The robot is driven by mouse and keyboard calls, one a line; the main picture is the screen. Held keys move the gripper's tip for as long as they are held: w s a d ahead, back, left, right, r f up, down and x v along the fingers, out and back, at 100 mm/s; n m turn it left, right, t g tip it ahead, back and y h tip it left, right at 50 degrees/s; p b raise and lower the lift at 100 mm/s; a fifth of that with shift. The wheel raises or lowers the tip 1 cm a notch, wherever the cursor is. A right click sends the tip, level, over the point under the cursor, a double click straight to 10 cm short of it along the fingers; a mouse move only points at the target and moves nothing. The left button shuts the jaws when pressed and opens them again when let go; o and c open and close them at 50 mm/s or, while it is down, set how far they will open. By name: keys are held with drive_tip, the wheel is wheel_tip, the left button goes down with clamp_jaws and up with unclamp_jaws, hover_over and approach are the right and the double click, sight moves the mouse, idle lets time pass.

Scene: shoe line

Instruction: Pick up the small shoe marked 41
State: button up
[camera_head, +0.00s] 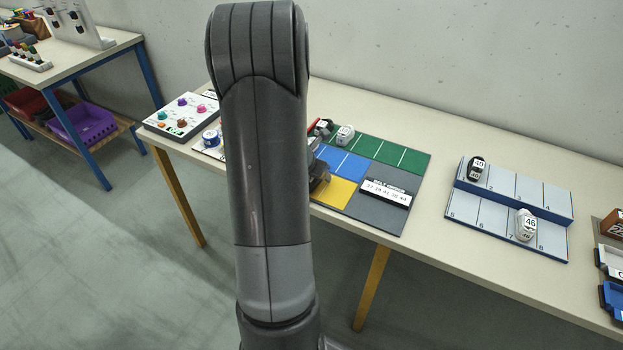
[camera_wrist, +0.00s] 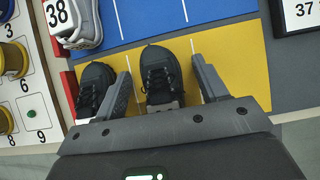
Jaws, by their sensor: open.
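No mark 41 can be read on any shoe in view. In the wrist view two black shoes lie side by side on the yellow panel (camera_wrist: 225,50). The right black shoe (camera_wrist: 161,75) is between the two fingers of my gripper (camera_wrist: 161,67), which is open. The left black shoe (camera_wrist: 95,82) lies outside the left finger, close to it. The gripper body hides the near ends of both shoes, where any number is out of sight. In the head view my arm covers most of this spot.
A grey-white shoe marked 38 (camera_wrist: 85,22) is beyond the left black shoe. A white shoe (camera_head: 345,134) stands on the green panel (camera_head: 400,155). A rack (camera_head: 512,215) holds shoes marked 40 (camera_head: 476,168) and 46 (camera_head: 526,226). A number sign (camera_head: 387,191) stands on the grey panel.

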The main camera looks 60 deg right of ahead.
drive_tip(key=c, duration=1.1)
drive_tip(key=shift+r, duration=0.15)
